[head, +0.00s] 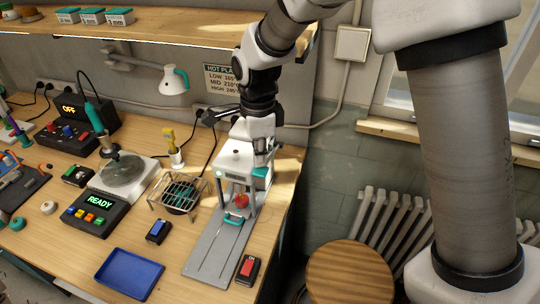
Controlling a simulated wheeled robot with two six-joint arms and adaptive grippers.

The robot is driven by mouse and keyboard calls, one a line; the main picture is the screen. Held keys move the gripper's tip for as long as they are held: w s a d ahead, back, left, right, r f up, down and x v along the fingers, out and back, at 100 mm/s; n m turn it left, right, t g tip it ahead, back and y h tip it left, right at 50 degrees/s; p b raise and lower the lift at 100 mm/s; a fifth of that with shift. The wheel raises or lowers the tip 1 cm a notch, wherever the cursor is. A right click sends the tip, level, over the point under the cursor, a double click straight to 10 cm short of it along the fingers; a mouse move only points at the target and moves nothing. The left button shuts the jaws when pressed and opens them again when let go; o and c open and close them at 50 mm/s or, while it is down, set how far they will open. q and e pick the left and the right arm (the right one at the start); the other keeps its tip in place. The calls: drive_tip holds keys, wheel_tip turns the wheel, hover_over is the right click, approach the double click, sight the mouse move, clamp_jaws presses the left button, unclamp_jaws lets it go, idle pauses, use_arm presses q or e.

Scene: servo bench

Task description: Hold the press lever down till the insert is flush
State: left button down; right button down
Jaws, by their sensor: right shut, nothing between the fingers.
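The press (236,161) is a white unit on posts near the bench's right end, with a long grey base plate (212,252) running toward the front. A red round piece (241,201) sits under the press head, behind a teal handle (233,222). My right gripper (262,160) is at the press's right side, pointing down, shut and empty. Its fingertips are small and partly merge with the press, so contact is unclear. I cannot clearly make out the lever or whether the insert is flush. My left gripper is out of view.
A wire stand (178,193), a box reading READY (95,213) and a round plate on a scale-like base (122,172) stand left. A blue tray (129,274) and a red-topped switch (247,269) are in front. A wooden stool (348,272) is beyond the bench's right edge.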

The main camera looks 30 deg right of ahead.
sight(260, 170)
drive_tip(key=shift+f+b, duration=1.1)
drive_tip(key=shift+f, duration=1.7)
drive_tip(key=shift+f+p, duration=0.35)
drive_tip(key=shift+p, duration=0.7)
drive_tip(key=shift+f+p, duration=0.65)
drive_tip(key=shift+p, duration=0.45)
idle(1.6)
wheel_tip(260, 170, up, 9)
drive_tip(key=p, duration=0.8)
drive_tip(key=shift+f, duration=0.15)
drive_tip(key=shift+r, duration=1.05)
